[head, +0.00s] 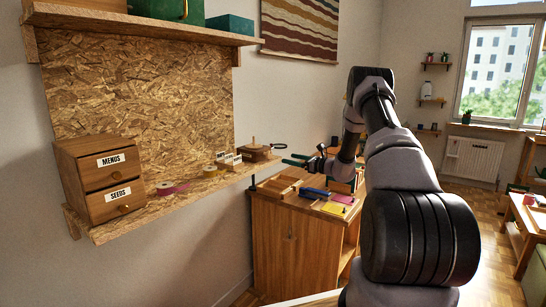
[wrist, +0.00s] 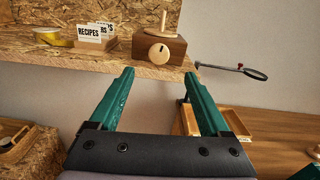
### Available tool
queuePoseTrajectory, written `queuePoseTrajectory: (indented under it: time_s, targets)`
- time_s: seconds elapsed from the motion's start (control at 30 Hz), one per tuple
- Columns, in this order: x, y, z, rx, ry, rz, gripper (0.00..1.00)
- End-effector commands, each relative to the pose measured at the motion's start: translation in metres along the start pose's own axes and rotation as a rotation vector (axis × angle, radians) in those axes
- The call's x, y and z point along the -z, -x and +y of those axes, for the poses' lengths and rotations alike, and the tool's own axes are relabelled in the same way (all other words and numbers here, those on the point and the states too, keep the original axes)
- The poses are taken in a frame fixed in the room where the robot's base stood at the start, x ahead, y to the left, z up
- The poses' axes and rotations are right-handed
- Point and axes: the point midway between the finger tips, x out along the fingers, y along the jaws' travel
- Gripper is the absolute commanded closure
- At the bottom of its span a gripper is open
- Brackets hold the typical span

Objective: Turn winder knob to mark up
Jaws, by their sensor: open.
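The winder (wrist: 174,45) is a brown wooden block with an upright peg on top, near the shelf's front edge in the wrist view. Its round pale knob (wrist: 159,55) is on the front face. A small dark mark shows on the knob, but its direction is too small to tell. In the head view the winder (head: 255,151) sits at the shelf's right end. My gripper (wrist: 159,73) has two green fingers, open and empty, pointing at the winder with the knob between their tips in the picture. The head view shows my gripper (head: 288,159) just right of the winder, apart from it.
A RECIPES card box (wrist: 95,37) and yellow tape (wrist: 48,35) stand left of the winder on the OSB shelf (wrist: 90,57). A round-ended tool (wrist: 240,70) juts out to the right. Below is a cabinet (head: 285,235) with trays.

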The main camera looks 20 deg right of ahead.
Motion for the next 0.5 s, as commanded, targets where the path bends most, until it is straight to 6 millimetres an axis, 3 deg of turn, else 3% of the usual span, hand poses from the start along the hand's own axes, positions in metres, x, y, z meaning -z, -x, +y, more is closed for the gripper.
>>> queuePoseTrajectory:
  time_s: [0.5]
  targets:
    - [0.000,-0.087,0.002,-0.004,0.002,0.001,0.19]
